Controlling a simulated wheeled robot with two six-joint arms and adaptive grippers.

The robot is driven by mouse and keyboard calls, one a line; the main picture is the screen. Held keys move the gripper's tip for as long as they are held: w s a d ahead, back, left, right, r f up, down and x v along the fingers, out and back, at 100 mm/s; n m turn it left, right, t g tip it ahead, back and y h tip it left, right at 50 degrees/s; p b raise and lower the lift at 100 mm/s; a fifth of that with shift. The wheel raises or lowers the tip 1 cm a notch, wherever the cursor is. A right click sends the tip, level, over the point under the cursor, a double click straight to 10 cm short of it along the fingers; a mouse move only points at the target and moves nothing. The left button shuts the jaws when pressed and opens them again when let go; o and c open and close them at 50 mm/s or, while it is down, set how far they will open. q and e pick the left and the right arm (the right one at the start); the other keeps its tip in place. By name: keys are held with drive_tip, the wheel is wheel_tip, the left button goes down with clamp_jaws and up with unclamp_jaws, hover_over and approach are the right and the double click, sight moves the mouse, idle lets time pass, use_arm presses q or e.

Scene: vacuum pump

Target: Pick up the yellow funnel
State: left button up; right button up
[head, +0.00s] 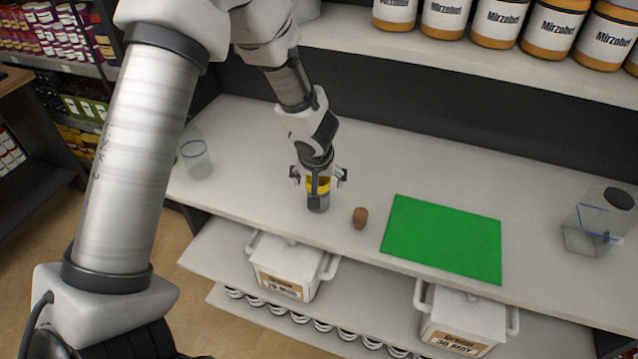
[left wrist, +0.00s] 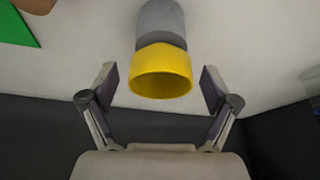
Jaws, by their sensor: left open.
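The yellow funnel (left wrist: 160,72) sits on top of a grey cylindrical piece in the left wrist view, its wide open mouth facing the camera. In the head view the funnel (head: 318,184) shows as a yellow band, partly hidden by my gripper, with the grey piece (head: 318,204) below it on the white counter. My left gripper (head: 318,176) is above and around the funnel. In the left wrist view its fingers (left wrist: 160,88) are spread wide, one on each side of the funnel, with gaps on both sides. My right gripper is not in view.
A small brown object (head: 360,218) stands close right of the grey piece. A green mat (head: 443,239) lies further right. A clear container (head: 588,230) stands at the far right and a clear vessel (head: 196,158) at the left. Jars line the shelf above.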

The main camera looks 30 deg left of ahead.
use_arm(q)
drive_tip(key=shift+s+r, duration=0.1)
drive_tip(key=shift+s, duration=0.05)
drive_tip(key=shift+s+r, duration=0.1)
drive_tip(key=c, duration=0.5)
drive_tip(key=shift+d, duration=0.1)
drive_tip(key=c, duration=0.6)
drive_tip(key=shift+c, duration=0.2)
